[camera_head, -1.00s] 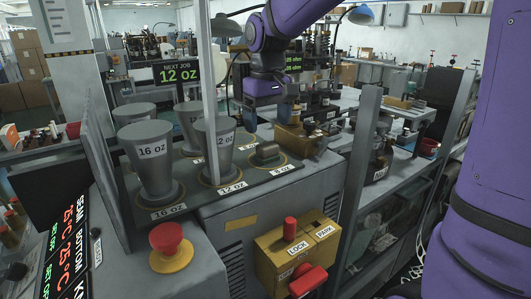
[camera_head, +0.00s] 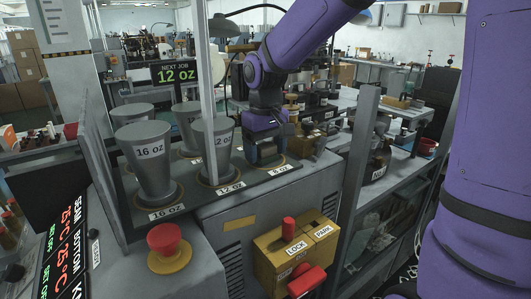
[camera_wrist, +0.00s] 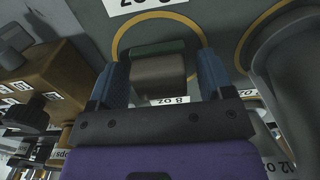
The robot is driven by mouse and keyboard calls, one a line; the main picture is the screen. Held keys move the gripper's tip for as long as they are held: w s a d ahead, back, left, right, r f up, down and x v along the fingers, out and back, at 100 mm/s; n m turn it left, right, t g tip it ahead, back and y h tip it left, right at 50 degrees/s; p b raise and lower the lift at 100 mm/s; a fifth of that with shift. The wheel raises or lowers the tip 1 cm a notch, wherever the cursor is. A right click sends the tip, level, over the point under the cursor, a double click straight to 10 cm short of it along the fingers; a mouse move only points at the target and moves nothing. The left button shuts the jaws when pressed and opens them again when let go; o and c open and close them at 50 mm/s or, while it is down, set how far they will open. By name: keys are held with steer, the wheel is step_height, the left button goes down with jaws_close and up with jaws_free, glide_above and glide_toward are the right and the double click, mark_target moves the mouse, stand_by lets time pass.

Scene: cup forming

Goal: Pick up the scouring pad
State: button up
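The scouring pad (camera_wrist: 158,72) is a small block with a dark green layer and a brownish-grey layer. It sits inside the yellow ring of the 8 oz place on the grey rack, and the head view mostly hides it behind my gripper (camera_head: 266,154). My gripper points down over the pad. In the wrist view its two blue fingers stand on either side of the pad, open, with a gap showing at the right finger. Contact at the left finger is hard to judge.
A 12 oz grey cup form (camera_head: 214,148) stands close to the left of my gripper, and a 16 oz form (camera_head: 150,160) further left. A metal post (camera_head: 207,70) rises in front. A brass-coloured block (camera_wrist: 45,80) is close on the other side.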

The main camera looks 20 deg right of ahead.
mark_target(266, 146)
steer(key=c, duration=0.8)
steer(key=shift+o, duration=0.2)
steer(key=shift+r, duration=0.1)
steer(key=shift+r, duration=0.45)
steer(key=r, duration=0.2)
steer(key=shift+s+r, duration=0.3)
steer(key=s+r, duration=0.1)
steer(key=s, duration=1.4)
steer(key=shift+s+r, duration=0.2)
